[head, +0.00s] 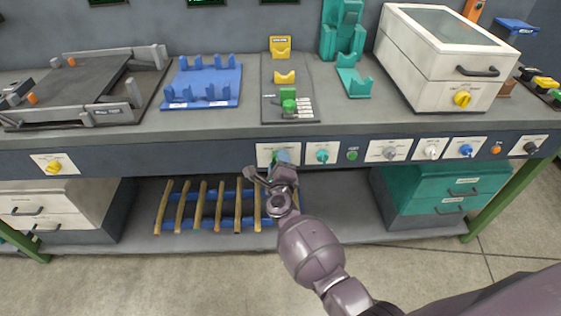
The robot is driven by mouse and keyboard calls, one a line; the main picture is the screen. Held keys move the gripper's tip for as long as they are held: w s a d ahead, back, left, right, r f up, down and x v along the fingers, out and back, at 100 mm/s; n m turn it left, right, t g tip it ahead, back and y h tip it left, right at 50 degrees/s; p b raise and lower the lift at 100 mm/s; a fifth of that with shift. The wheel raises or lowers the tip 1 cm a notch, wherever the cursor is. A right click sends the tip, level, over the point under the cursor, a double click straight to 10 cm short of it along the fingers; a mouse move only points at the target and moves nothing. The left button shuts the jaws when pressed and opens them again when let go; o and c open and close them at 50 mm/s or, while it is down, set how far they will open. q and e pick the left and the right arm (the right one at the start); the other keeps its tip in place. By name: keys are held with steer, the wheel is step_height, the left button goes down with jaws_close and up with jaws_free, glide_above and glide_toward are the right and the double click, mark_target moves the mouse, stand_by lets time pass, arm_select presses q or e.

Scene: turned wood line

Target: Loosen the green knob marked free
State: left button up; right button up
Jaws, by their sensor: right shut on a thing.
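My right gripper (272,172) reaches up to the front rail of the bench, at a white plate (264,151). The gripper hides part of the knob, and the visible bit looks blue-green. The lettering on the plate is too small to read. My left gripper is not in view.
Right of it on the rail are a teal knob (322,156), a green button (352,155), a grey knob (390,153) and a blue knob (465,150). A yellow knob (53,167) is at far left. Wooden rods (202,205) lie on the shelf below.

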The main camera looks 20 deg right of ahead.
steer(key=shift+r+n, duration=0.15)
steer(key=shift+n, duration=0.65)
steer(key=shift+n+p, duration=0.5)
steer(key=shift+n, duration=0.6)
steer(key=o, duration=0.9)
steer(key=shift+s, duration=0.1)
